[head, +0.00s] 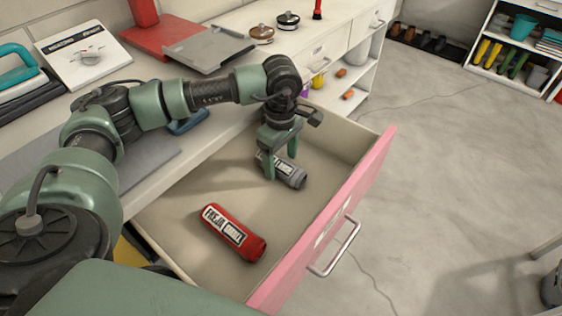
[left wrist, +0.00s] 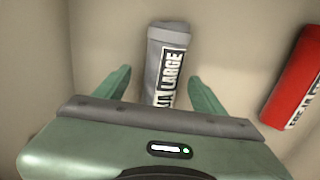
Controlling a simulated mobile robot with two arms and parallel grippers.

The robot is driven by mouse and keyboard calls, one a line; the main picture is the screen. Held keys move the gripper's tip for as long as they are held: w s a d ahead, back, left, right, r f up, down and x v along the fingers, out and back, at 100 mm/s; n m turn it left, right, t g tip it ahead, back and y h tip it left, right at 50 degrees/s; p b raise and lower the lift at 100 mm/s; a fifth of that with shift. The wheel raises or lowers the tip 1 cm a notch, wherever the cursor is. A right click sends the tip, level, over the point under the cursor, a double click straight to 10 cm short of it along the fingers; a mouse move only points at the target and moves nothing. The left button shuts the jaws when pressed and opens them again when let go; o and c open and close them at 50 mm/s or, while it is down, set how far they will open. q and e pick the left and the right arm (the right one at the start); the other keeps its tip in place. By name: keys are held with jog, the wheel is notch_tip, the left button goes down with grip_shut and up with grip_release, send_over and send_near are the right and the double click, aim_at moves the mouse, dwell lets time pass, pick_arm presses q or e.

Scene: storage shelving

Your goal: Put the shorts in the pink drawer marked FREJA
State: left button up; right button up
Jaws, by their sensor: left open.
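The pink-fronted drawer (head: 377,169) is pulled out, and its label is not readable from here. Inside lies a grey roll (head: 296,180) with a white label; in the left wrist view the grey roll (left wrist: 168,52) reads "LARGE" in part. A red roll (head: 232,232) labelled FREJA lies apart from it, nearer the drawer's front left, and the red roll also shows in the left wrist view (left wrist: 298,82). My left gripper (head: 281,166) is open inside the drawer, pointing down, its fingers on either side of the grey roll. My right gripper is out of view.
The drawer's walls and front panel with its metal handle (head: 336,249) surround my left gripper. The white counter above holds a red scale-like item and a grey plate (head: 208,48). Open floor (head: 440,190) lies to the right.

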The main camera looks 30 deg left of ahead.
aim_at(281, 162)
pick_arm(q)
notch_tip(281, 162, up, 11)
jog(key=shift+f, duration=0.1)
dwell(1.0)
dwell(0.3)
jog(key=shift+c, duration=0.3)
